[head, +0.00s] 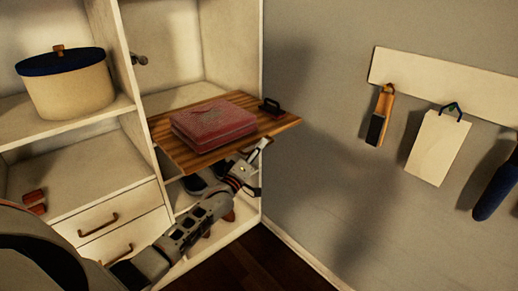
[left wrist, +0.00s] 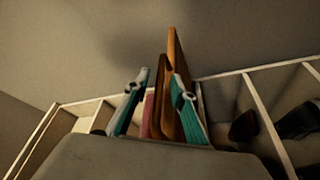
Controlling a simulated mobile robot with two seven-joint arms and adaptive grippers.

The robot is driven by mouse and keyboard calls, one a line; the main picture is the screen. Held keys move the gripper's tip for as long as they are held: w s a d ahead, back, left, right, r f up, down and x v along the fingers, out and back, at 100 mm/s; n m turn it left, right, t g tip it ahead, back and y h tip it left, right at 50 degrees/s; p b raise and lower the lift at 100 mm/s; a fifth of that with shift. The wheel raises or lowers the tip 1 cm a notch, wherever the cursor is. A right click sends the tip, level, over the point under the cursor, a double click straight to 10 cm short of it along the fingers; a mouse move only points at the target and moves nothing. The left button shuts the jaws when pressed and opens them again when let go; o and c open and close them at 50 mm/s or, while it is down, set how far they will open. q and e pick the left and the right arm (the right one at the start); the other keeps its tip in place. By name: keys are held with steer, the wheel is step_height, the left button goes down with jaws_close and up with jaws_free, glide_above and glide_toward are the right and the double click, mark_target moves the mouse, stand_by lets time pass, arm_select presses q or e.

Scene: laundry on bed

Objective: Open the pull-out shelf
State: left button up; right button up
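The pull-out shelf (head: 180,157) is a striped wooden board that sticks out of the white cabinet. A folded red cloth (head: 213,122) lies on it. A small dark handle (head: 270,107) sits at its right end. My left gripper (head: 257,168) is just below the board's front right edge, fingers apart. In the left wrist view the teal fingers (left wrist: 162,103) are spread, with the board (left wrist: 172,50) and a strip of the red cloth (left wrist: 148,117) showing between and beyond them. I cannot tell whether a finger touches the board. My right gripper is not in view.
A cream pot (head: 70,92) with a blue lid stands on the left cabinet shelf. Drawers (head: 118,222) with brown handles are below. A brush (head: 380,115), a white board (head: 438,147) and a blue item (head: 497,187) hang on the right wall. The space before that wall is clear.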

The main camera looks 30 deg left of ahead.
arm_select(q)
steer(key=v, duration=1.2)
stand_by(0.3)
steer(key=s+d+f+m+g, duration=0.4)
steer(key=s+d+f+m, duration=0.3)
steer(key=s+f, duration=0.4)
steer(key=s+d+f+m+g+h, duration=0.1)
steer(key=s+d+f+m+g, duration=0.4)
steer(key=s, duration=1.3)
steer(key=d+f+m, duration=0.3)
steer(key=d+f, duration=0.2)
steer(key=f, duration=0.2)
steer(key=shift+s+d+f+g, duration=0.15)
steer(key=shift+s+f+g, duration=0.15)
steer(key=shift+s, duration=0.1)
